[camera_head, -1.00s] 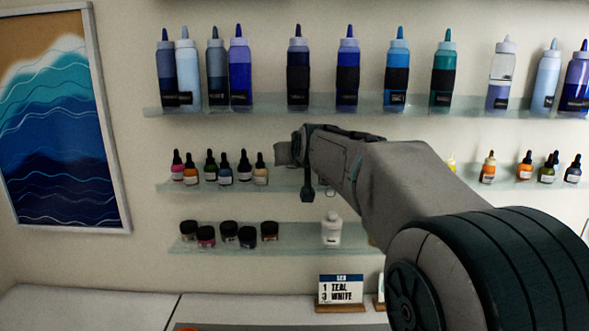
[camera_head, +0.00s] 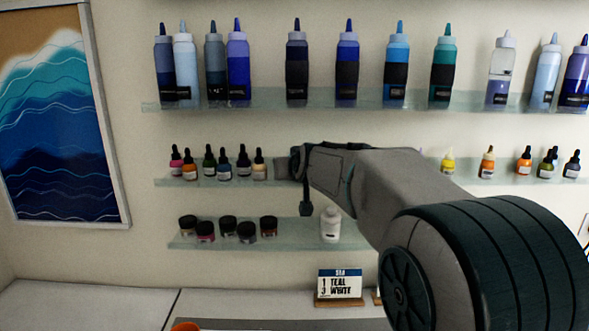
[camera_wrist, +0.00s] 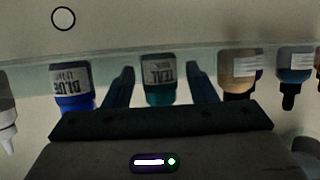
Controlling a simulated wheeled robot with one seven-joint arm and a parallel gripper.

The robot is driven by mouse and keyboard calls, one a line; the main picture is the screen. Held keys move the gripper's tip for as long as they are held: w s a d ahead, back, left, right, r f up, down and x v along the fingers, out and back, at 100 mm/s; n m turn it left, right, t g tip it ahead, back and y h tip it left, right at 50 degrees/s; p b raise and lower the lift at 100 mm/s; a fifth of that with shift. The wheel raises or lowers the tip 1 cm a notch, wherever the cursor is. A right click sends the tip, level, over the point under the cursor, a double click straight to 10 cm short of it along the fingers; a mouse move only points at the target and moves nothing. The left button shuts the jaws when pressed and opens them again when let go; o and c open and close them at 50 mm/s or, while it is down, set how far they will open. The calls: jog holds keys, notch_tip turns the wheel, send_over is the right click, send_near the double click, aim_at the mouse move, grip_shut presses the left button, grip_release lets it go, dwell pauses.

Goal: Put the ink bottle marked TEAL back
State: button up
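The ink bottle marked TEAL (camera_wrist: 162,92) is dark teal with a white label. In the wrist view, which is upside down, it stands at the shelf between the two fingers of my gripper (camera_wrist: 159,69). The fingers are open, with a gap showing on each side of the bottle near the fingertips. In the head view my arm hides the TEAL bottle and most of my gripper, which reaches the middle shelf (camera_head: 400,181).
A bottle marked BLUE (camera_wrist: 74,88) stands close beside one finger, and a tan bottle (camera_wrist: 240,72) beside the other. Squeeze bottles fill the upper shelf (camera_head: 270,98). Jars and a white bottle (camera_head: 331,226) stand below. A card (camera_head: 340,284) reads 1 TEAL, 3 WHITE.

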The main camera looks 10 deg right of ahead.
jog(key=shift+r, duration=0.1)
jog(key=shift+r+p, duration=0.2)
jog(key=shift+p, duration=0.1)
jog(key=shift+s+b, duration=0.35)
jog(key=shift+s, duration=0.05)
jog(key=b+v, duration=0.3)
jog(key=v, duration=0.8)
jog(key=s+f+g, duration=1)
jog(key=s+f, duration=1.6)
jog(key=f, duration=0.1)
jog(key=shift+f, duration=0.15)
jog(key=shift+s, duration=0.1)
jog(key=shift+d, duration=0.1)
